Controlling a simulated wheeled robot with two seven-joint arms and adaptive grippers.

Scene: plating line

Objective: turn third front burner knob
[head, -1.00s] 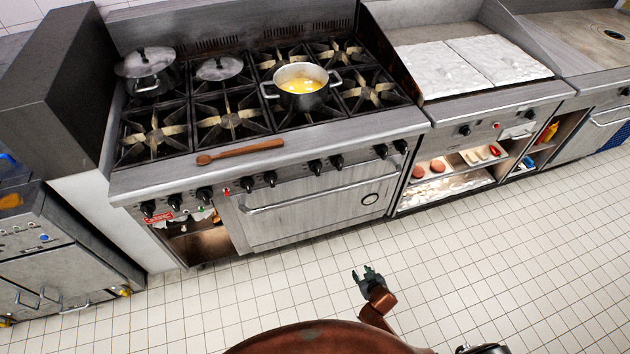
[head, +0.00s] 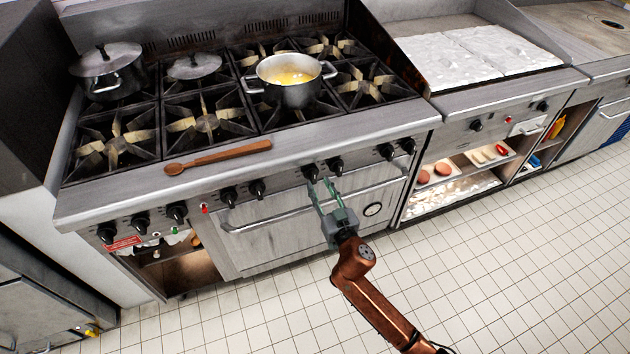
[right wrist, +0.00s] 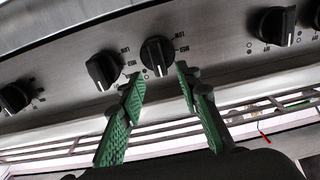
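The range front carries a row of black knobs. In the head view, my right gripper (head: 321,183) is at the panel, just below a middle pair, a left knob (head: 311,173) and a right knob (head: 336,165). In the right wrist view, my green fingers (right wrist: 159,78) are open and empty. The pair's right knob (right wrist: 157,54) lies ahead of the gap between the fingertips, and its left knob (right wrist: 104,70) is outside the left finger. I see no clear contact. Which knob counts as the third front burner's is not marked. My left gripper is not in view.
The oven door handle (head: 260,224) runs below the knobs, close to the gripper. A pot of yellow food (head: 290,92), lidded pots and a wooden spoon (head: 217,157) are on the range top. The tiled floor (head: 500,270) in front is clear.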

